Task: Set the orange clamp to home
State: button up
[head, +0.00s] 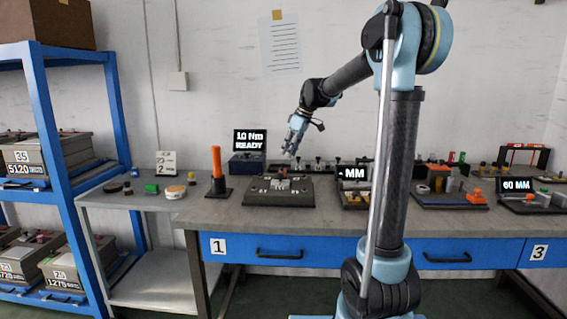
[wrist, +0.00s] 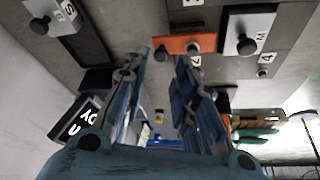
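An orange bar-shaped piece (wrist: 178,44), likely the orange clamp, lies on the grey board (wrist: 110,30) in the wrist view. In the head view my gripper (head: 291,152) hangs above the grey fixture board (head: 300,198); the orange piece is too small there to make out surely.
Dark-knobbed blocks (wrist: 247,35) flank the orange piece. A "10 Nm READY" display (head: 249,140) stands behind the board, an orange upright handle (head: 216,165) to its left and an MM display (head: 353,174) to its right. Another orange part (head: 476,197) sits farther right.

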aim_at(282, 170)
jog(key=shift+x, duration=2.65)
jog(key=shift+a, duration=0.1)
grip_shut()
